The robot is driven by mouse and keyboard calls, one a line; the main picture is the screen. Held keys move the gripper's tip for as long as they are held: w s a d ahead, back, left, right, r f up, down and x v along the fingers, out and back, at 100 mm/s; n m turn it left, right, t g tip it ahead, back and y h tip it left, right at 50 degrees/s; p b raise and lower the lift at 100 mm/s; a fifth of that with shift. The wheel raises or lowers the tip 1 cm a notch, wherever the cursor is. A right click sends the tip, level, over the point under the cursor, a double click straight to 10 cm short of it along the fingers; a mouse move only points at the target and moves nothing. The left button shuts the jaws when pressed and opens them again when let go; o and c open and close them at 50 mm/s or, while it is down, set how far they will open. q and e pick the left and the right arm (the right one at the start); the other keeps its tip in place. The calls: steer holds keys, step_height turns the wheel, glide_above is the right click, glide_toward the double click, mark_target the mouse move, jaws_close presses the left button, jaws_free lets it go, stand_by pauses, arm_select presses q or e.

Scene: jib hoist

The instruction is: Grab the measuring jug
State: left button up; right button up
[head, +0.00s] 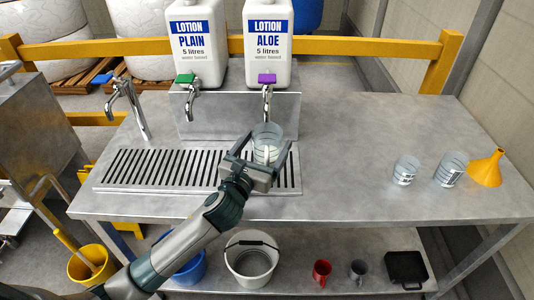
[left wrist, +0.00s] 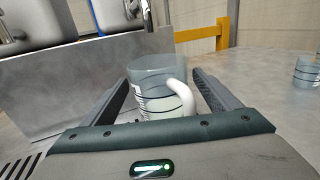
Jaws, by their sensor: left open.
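The measuring jug (head: 268,136) is clear with dark line markings and a white handle. It stands upright on the slotted drain grate, below the purple tap of the LOTION ALOE container (head: 267,35). My left gripper (head: 264,154) is open, with its fingers on either side of the jug. My right gripper does not show.
Two other clear vessels, a smaller one (head: 405,170) and a larger one (head: 450,168), stand by a yellow funnel (head: 486,169) at the right. The LOTION PLAIN container (head: 191,45) and a metal tap (head: 128,105) are at the left. The table's middle right is clear.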

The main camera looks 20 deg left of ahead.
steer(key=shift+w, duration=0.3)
arm_select(q)
steer(key=shift+r, duration=0.1)
steer(key=c, duration=1.5)
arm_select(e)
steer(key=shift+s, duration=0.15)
arm_select(q)
steer(key=shift+r, duration=0.2)
